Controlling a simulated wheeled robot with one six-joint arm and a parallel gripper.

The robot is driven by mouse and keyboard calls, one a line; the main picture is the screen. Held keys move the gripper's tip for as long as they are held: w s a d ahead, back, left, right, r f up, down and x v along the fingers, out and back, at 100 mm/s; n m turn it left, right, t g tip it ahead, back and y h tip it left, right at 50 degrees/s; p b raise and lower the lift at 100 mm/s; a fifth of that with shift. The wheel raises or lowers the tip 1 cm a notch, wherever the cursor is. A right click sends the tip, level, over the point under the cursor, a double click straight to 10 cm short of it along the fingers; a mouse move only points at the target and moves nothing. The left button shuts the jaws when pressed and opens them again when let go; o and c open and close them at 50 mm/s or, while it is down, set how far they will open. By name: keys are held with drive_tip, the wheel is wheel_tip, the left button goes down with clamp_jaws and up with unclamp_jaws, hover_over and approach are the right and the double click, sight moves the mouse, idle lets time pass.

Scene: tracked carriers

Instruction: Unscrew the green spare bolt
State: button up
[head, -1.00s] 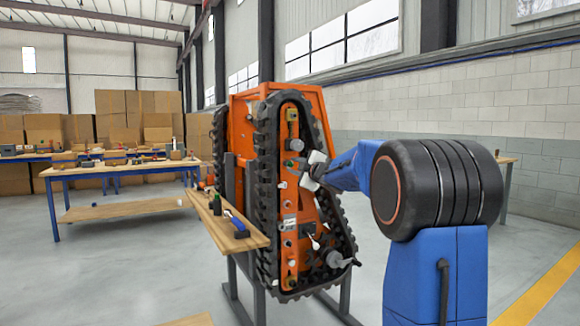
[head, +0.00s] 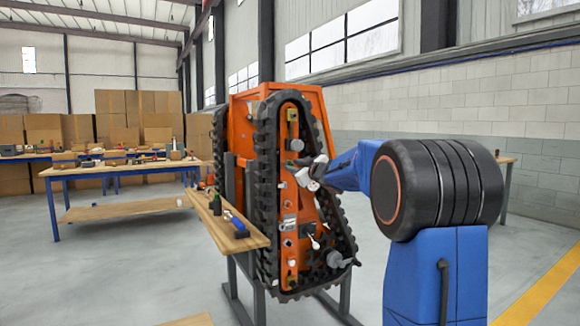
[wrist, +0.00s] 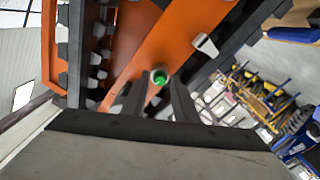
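The green spare bolt (wrist: 160,77) shows in the wrist view as a small round green head on the orange side plate of the tracked carrier (wrist: 185,35). My gripper (wrist: 158,88) has its two dark fingers apart, one on each side of the bolt's line. The bolt head appears between the fingertips, and I cannot tell how deep they reach around it. In the head view my gripper (head: 308,170) is close to the upper middle of the carrier's orange plate (head: 290,205). There I cannot clearly make out the green bolt.
Black rubber track (head: 266,180) surrounds the orange plate. A small wooden shelf (head: 228,228) with tools juts out at the carrier's left. A grey handled part (head: 337,259) sticks out low on the plate. A workbench (head: 120,170) stands farther left. Floor between is clear.

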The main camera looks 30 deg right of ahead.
clamp_jaws()
drive_tip(key=n, duration=0.6)
drive_tip(key=shift+s+n, duration=0.25)
drive_tip(key=shift+n, duration=1.05)
